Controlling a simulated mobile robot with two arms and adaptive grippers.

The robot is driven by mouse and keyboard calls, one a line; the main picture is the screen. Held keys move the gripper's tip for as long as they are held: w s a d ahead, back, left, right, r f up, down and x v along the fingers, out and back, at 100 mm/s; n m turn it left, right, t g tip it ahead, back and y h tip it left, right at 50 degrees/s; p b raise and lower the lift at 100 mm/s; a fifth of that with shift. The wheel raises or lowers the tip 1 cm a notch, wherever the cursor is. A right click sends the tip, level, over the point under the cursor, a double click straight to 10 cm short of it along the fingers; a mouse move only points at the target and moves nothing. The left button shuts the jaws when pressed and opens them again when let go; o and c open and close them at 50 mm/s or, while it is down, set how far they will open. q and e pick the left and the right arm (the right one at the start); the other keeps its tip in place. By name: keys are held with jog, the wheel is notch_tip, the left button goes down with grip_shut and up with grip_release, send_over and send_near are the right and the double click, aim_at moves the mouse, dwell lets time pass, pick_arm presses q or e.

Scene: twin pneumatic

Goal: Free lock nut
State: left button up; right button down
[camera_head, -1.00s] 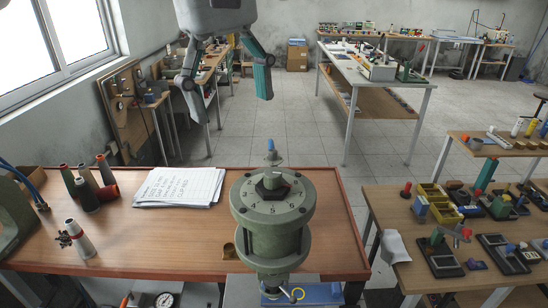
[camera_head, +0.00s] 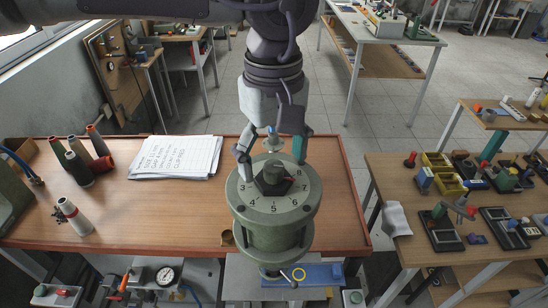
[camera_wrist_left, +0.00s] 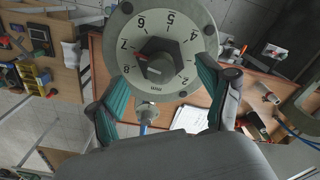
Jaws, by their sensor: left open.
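The lock nut appears to be the dark hexagonal piece (camera_head: 274,180) in the middle of the numbered dial (camera_head: 300,205), on top of a green cylindrical device. It also shows in the left wrist view (camera_wrist_left: 161,62), with a small red mark beside it. My left gripper (camera_head: 271,166) is open at the far side of the dial, its fingers spread to the left and right of the nut and apart from it. A small fitting with a blue tip (camera_head: 272,137) stands behind the dial, between the fingers. My right gripper is not in view.
Written paper sheets (camera_head: 176,156) lie on the wooden bench left of the device. Several cones (camera_head: 80,163) stand further left. A pressure gauge (camera_head: 165,275) sits below the front edge. A second table (camera_head: 385,170) with parts is at the right.

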pick_arm(q)
jog(key=shift+s+f, duration=0.1)
jog(key=shift+f, duration=0.4)
jog(key=shift+s+f, duration=0.15)
jog(key=shift+f, duration=0.5)
jog(key=c, duration=1.2)
jog(key=shift+o, duration=0.2)
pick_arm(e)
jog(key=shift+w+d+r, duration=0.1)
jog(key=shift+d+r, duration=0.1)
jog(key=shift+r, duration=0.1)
